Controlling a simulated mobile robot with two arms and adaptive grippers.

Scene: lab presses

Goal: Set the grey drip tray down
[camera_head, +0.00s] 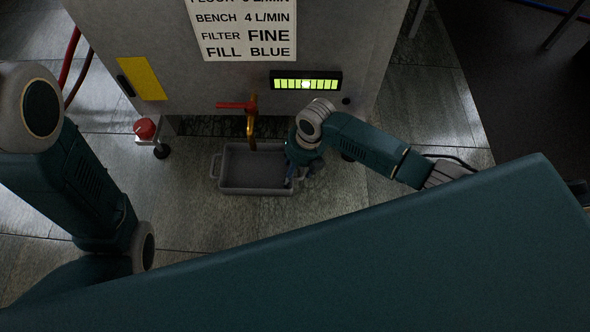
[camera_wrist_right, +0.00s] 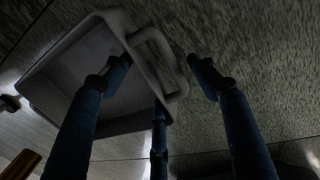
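The grey drip tray (camera_head: 252,181) lies level below the brass tap (camera_head: 251,122), with a loop handle at each end. It looks to be on the floor. My right gripper (camera_head: 297,180) is at the tray's right end, its fingers pointing down. In the right wrist view, the tray (camera_wrist_right: 92,72) fills the upper left. Its handle (camera_wrist_right: 163,58) lies between the spread fingers of my right gripper (camera_wrist_right: 163,68). The fingers are apart, with no clear grip on the handle. My left arm shows at the left, but its gripper is out of view.
A grey machine cabinet (camera_head: 200,75) with a text sign (camera_head: 245,28) and a lit green display (camera_head: 306,84) stands behind the tray. A red knob (camera_head: 145,129) is at its left. My large teal arm link crosses the foreground. The tiled floor (camera_head: 185,215) around the tray is clear.

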